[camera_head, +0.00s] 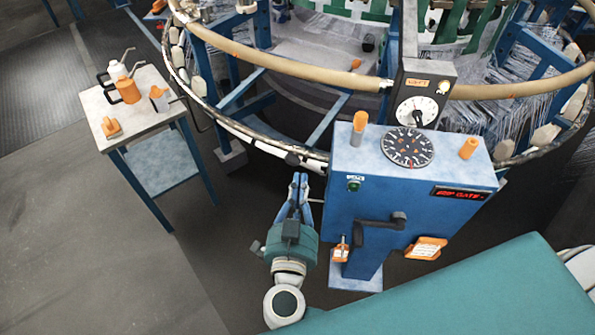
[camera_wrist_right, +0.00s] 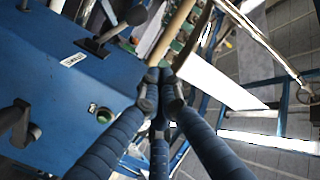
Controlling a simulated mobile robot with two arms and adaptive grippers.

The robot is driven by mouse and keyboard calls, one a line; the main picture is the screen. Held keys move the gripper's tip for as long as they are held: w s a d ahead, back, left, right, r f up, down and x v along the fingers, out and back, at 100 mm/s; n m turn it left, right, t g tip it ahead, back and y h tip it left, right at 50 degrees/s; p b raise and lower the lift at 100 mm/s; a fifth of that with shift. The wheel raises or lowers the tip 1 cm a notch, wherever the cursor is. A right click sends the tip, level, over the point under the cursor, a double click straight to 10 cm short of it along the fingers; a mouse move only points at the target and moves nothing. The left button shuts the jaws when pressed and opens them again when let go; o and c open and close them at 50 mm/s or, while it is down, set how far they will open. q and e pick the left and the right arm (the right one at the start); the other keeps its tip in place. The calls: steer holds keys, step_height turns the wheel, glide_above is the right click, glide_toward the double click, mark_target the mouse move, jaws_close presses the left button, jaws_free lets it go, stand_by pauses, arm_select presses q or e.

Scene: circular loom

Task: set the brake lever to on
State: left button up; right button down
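The blue control box (camera_head: 400,185) stands right of centre in the head view. In the right wrist view, a black-knobbed lever (camera_wrist_right: 118,29) rises from a dark plate on the blue box, beside a white label too small to read. I take it for the brake lever; its setting cannot be told. In the head view, a dark knob (camera_head: 292,158) beside the box's left edge may be the same lever. My right gripper (camera_head: 299,178) is just left of the box, below this knob. Its blue fingers are drawn together, empty, apart from the lever. My left gripper is out of view.
A black crank (camera_head: 380,229) and green button (camera_head: 354,184) are on the box front. An upright orange-tipped handle (camera_head: 359,124) stands on its top. The loom's round rail (camera_head: 270,62) runs behind. A small table (camera_head: 150,122) with cans stands left, with open floor between.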

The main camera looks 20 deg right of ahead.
steer(key=p, duration=0.1)
glide_above(297, 160)
steer(key=s, duration=0.4)
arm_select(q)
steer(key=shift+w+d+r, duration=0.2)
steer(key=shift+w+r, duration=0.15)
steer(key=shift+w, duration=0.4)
arm_select(e)
steer(key=shift+w+a+f, duration=0.15)
steer(key=shift+w+f, duration=0.15)
steer(key=shift+f, duration=0.35)
steer(key=shift+w+a+f, duration=0.15)
steer(key=shift+w+f, duration=0.15)
steer(key=shift+f, duration=0.3)
steer(key=shift+w+a+f, duration=0.15)
steer(key=shift+w+f, duration=0.15)
steer(key=shift+f, duration=0.35)
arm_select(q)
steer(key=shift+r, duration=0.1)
arm_select(e)
steer(key=shift+d, duration=0.1)
